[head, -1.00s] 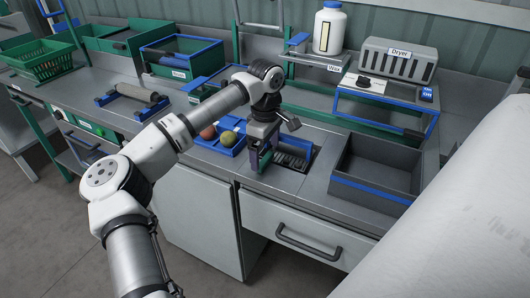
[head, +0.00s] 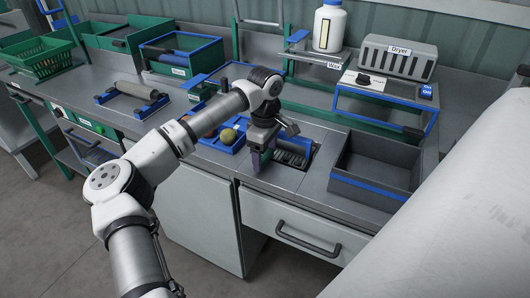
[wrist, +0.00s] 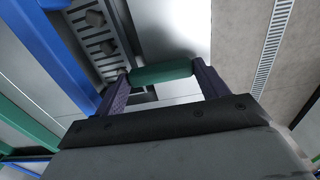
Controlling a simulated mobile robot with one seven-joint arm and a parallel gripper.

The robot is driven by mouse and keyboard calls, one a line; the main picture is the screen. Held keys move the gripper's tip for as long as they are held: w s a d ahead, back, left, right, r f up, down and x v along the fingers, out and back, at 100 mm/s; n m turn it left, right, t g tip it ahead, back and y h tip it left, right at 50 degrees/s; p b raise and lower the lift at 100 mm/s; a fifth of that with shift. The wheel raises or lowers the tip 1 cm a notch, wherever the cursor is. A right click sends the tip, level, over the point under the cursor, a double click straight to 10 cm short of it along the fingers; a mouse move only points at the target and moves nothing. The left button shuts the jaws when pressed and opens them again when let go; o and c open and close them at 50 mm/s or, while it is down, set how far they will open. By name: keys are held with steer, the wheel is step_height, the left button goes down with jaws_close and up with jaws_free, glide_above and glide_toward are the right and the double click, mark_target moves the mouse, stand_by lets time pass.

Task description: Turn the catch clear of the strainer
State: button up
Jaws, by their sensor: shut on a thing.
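My gripper (head: 257,163) points down at the worktop's front edge, beside the strainer. In the wrist view, its two purple fingers (wrist: 160,73) are shut on a short green bar, which I take to be the catch (wrist: 161,75). The strainer (head: 292,157) is a dark slotted grate in a recess of the worktop, to the right of my gripper. Its slotted metal also shows at the upper left of the wrist view (wrist: 98,35). My gripper hides the catch in the head view, so I cannot tell whether it still overlaps the strainer.
A blue tray (head: 228,149) with round fruit stands left of my gripper. An open grey bin (head: 372,188) is to the right of the strainer. The dryer (head: 397,60) and the wax bottle (head: 329,28) stand behind. A drawer handle (head: 308,246) juts out below.

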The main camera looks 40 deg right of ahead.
steer(key=n+b, duration=0.2)
steer(key=n, duration=0.2)
steer(key=shift+n, duration=0.3)
steer(key=n+b, duration=0.1)
steer(key=n, duration=0.3)
steer(key=shift+n+b, duration=0.3)
steer(key=n+b, duration=0.1)
steer(key=n, duration=0.3)
steer(key=shift+n+b, duration=0.6)
steer(key=shift+n, duration=1.7)
steer(key=o, duration=1)
